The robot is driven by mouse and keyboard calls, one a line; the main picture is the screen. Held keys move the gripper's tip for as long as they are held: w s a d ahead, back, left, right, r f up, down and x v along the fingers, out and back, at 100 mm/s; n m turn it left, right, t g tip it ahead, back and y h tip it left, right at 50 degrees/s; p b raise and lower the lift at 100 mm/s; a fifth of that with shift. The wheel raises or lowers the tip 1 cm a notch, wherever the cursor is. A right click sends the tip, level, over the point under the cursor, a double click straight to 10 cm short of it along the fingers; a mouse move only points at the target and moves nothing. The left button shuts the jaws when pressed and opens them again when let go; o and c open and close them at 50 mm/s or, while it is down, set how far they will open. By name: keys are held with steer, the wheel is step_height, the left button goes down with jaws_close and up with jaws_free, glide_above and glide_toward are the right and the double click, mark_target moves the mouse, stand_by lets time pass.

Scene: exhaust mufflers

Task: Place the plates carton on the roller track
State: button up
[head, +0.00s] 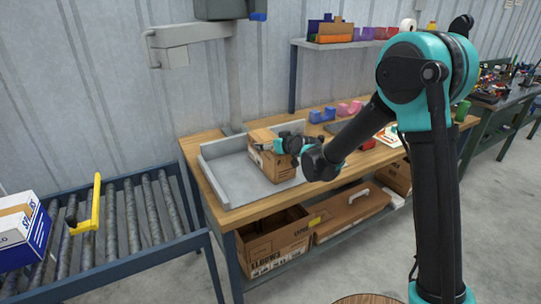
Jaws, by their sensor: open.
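A small brown carton (273,164) stands upright in a grey tray (226,180) on the wooden workbench; it appears to be the plates carton, though I cannot read its label. My gripper (265,146) is open at the carton's upper part and hides some of it. I cannot tell whether the fingers touch the carton or stand around it. The roller track (130,219) is at the lower left, beside the bench, with bare rollers on its right part.
A blue and white box (23,231) sits at the track's left end, near a yellow handle (88,207). The tray has raised walls at the back and left. A grey stand (236,80) rises behind it.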

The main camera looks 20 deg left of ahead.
steer(key=shift+c, duration=0.2)
steer(key=c, duration=1.7)
